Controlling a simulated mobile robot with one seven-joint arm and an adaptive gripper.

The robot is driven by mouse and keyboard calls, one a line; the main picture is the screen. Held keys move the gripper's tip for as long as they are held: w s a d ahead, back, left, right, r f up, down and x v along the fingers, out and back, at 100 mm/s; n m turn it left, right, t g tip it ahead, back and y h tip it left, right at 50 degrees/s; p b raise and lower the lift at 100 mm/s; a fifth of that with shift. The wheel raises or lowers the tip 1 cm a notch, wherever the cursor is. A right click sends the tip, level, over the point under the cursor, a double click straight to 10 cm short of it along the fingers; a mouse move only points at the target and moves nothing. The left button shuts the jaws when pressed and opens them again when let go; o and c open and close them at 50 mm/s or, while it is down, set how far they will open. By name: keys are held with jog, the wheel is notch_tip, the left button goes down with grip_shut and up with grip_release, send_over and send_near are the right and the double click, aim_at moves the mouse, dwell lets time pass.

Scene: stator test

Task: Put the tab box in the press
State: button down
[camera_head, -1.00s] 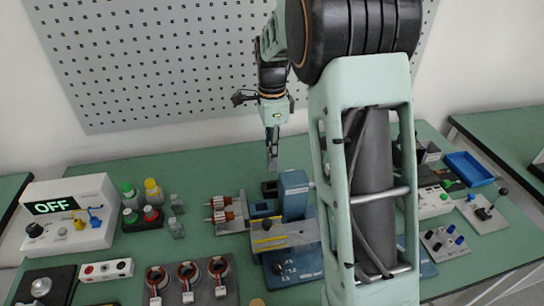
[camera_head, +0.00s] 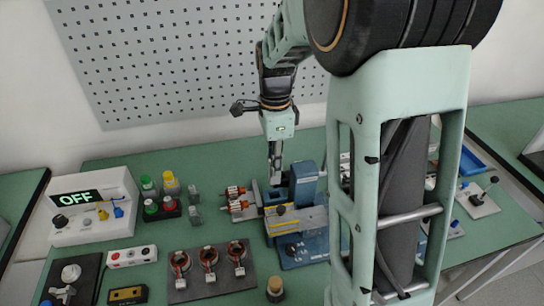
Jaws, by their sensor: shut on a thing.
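My gripper (camera_head: 276,160) points straight down at the back middle of the table, just left of the blue press (camera_head: 304,184). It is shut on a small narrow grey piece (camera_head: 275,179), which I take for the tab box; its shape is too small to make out. The piece is close to the press's left side, and I cannot tell whether it touches anything. A grey and yellow-striped slide (camera_head: 300,219) lies in front of the press on a blue base (camera_head: 290,256).
Two red-and-white cylinders (camera_head: 237,200) stick out left of the press. Several coil rings sit on a dark plate (camera_head: 210,285) in front. My arm hides much of the right side. A pegboard (camera_head: 190,60) stands behind.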

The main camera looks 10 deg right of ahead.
aim_at(275, 183)
jog(key=shift+s+f, duration=0.1)
jog(key=shift+s, duration=0.15)
notch_tip(275, 183, down, 4)
jog(key=b, duration=0.3)
jog(key=shift+b, duration=0.3)
jog(key=shift+w, duration=0.1)
jog(key=shift+f, duration=0.7)
dwell(0.9)
jog(key=shift+f+b, duration=0.65)
jog(key=shift+f, duration=0.1)
jog(key=shift+f, duration=0.15)
jog(key=shift+f+b, duration=0.5)
jog(key=shift+f, duration=0.2)
